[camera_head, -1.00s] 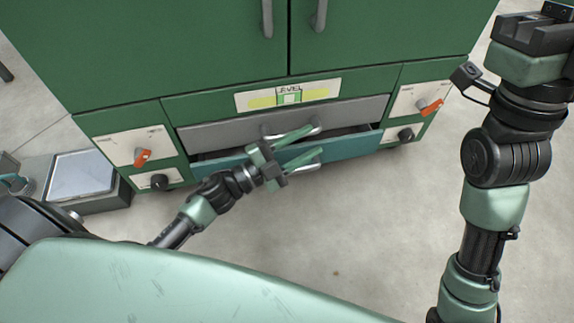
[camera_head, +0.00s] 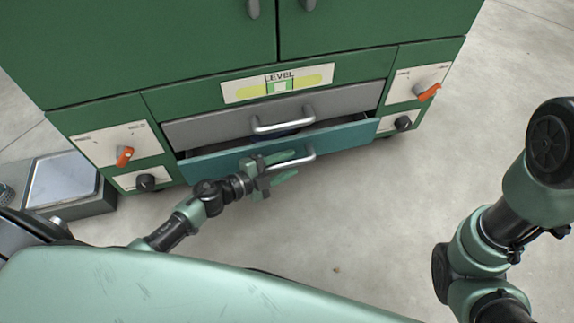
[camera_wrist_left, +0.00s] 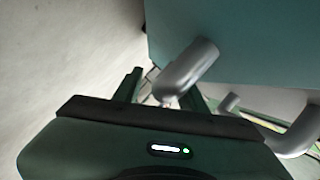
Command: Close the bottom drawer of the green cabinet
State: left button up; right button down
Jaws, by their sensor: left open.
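The green cabinet (camera_head: 380,25) stands ahead of me. Its bottom drawer (camera_head: 345,138) has a teal front and is pulled partly out, with a dark gap above its edge. The drawer has a metal bar handle (camera_head: 309,158). My left gripper (camera_head: 295,165) is open at the drawer front, its fingers pointing right toward the handle. In the left wrist view the handle (camera_wrist_left: 190,68) lies close in front of the fingers, beside the teal drawer face (camera_wrist_left: 270,40). I cannot tell whether they touch. My right arm shows at the right, but its gripper is out of view.
A grey drawer (camera_head: 210,128) with its own handle sits above, shut. Panels with orange switches (camera_head: 124,156) and black knobs (camera_head: 403,123) flank the drawers. A low grey box (camera_head: 62,182) stands on the floor at left. The floor in front is clear.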

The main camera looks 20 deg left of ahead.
pick_arm(q)
grip_shut()
dwell(1.5)
